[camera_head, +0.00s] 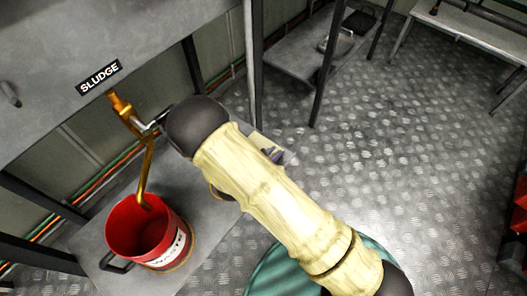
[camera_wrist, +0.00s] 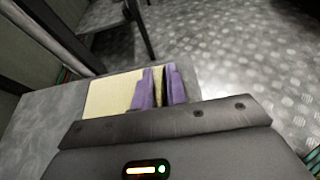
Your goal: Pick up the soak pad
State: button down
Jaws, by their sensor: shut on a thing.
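The soak pad is a flat, pale yellow square (camera_wrist: 108,96) in the wrist view, reaching from the left up to the purple fingers of my gripper (camera_wrist: 159,86). The fingers are close together, with a thin strip of yellow between them, and are shut on the pad. My arm hides the rest. I cannot tell whether the pad still touches the grey surface below.
A red bucket (camera_head: 121,226) stands on a low grey shelf (camera_head: 215,205) under a brass tap (camera_head: 125,108) on the tank marked SLUDGE. Dark posts (camera_head: 326,70) stand behind my gripper.

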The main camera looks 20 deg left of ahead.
notch_tip(320, 180, up, 10)
jog(key=p, duration=0.3)
jog(key=shift+p, duration=0.35)
